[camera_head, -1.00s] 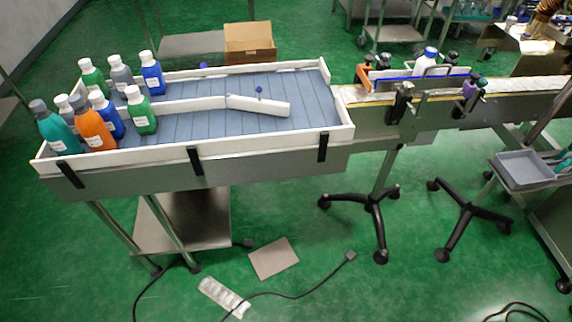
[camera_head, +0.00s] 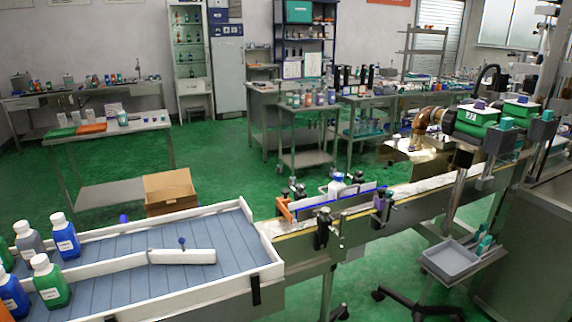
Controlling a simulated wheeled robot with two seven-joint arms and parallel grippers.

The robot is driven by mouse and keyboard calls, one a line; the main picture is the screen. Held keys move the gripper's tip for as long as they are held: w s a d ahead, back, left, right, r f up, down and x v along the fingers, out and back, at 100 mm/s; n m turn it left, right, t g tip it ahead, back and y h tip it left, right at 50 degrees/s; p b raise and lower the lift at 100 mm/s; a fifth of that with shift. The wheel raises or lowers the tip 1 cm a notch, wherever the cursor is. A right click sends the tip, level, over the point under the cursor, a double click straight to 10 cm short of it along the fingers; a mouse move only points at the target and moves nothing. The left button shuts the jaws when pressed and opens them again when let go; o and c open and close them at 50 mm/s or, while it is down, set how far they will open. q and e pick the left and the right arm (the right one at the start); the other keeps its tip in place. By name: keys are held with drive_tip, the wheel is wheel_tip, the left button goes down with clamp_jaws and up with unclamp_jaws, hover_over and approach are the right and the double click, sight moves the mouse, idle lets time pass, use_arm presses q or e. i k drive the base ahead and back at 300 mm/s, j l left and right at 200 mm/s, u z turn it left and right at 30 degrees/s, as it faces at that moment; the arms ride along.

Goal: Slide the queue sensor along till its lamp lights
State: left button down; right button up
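The conveyor (camera_head: 410,187) runs from the tray table toward the back right. A black clamp-like fitting (camera_head: 322,228) and a dark fitting with a purple top (camera_head: 381,205) sit on its near rail. An orange bracket (camera_head: 285,208) stands at the conveyor's left end. I cannot tell which of these fittings is the queue sensor, and I make out no lit lamp on them. Neither of my grippers is in view.
A white-walled tray table (camera_head: 110,262) holds several capped bottles at the left and a white guide arm (camera_head: 182,256) with a blue knob. A grey bin (camera_head: 449,260) sits at the lower right. Machinery with green housings (camera_head: 478,125) stands over the conveyor's far part.

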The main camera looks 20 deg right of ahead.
sight(379, 200)
drive_tip(key=z, duration=1.2)
